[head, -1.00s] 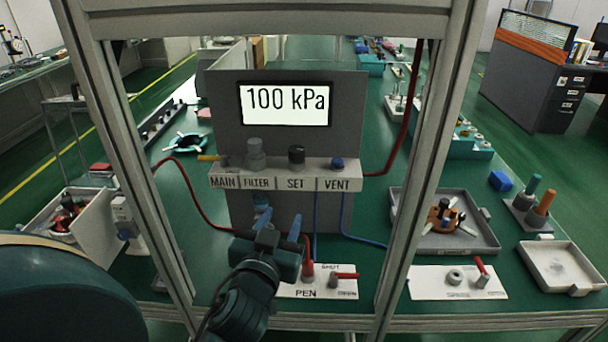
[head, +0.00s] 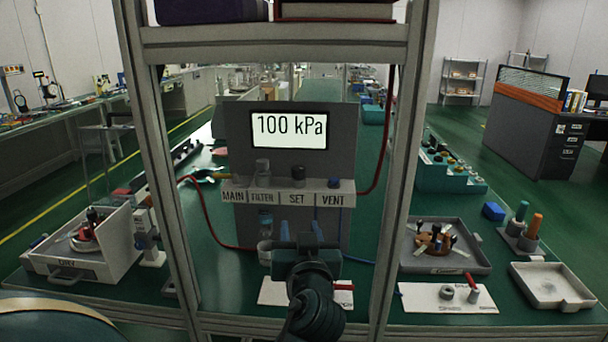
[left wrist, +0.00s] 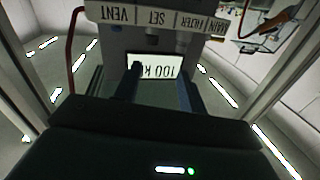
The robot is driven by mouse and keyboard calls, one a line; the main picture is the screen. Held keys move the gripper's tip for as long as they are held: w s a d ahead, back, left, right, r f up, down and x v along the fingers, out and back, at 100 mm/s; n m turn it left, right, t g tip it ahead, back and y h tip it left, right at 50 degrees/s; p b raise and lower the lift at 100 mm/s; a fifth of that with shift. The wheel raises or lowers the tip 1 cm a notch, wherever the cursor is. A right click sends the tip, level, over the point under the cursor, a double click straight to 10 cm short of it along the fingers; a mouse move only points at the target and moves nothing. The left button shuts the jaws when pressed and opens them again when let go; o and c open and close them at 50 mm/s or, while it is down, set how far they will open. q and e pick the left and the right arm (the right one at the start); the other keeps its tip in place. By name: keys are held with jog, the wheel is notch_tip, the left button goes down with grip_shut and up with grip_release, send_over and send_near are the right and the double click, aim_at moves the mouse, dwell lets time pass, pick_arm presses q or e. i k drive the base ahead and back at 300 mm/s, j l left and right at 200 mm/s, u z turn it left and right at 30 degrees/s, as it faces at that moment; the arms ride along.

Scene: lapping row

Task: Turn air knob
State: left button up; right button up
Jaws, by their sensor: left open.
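A grey air panel (head: 340,128) stands behind a metal frame, its display (head: 289,130) reading "100 kPa". Its ledge is labelled MAIN, FILTER, SET and VENT. My left gripper (head: 300,231) is open and empty below the ledge, apart from the knobs. In the left wrist view its two fingers (left wrist: 160,82) frame the upside-down display (left wrist: 154,68), and the ledge labels (left wrist: 160,18) lie beyond. My right gripper is not in view.
Metal posts (head: 399,170) stand on both sides of the panel, with a crossbar (head: 270,40) above. Red and blue hoses (head: 378,140) run beside the panel. A white card (head: 445,298) and a grey tray (head: 478,262) lie to the right.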

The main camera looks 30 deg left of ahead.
aim_at(298, 172)
jog(key=i+j, duration=0.45)
jog(key=j, duration=0.15)
jog(key=i+j+z, duration=0.1)
jog(key=i+j, duration=0.15)
jog(key=j, duration=0.1)
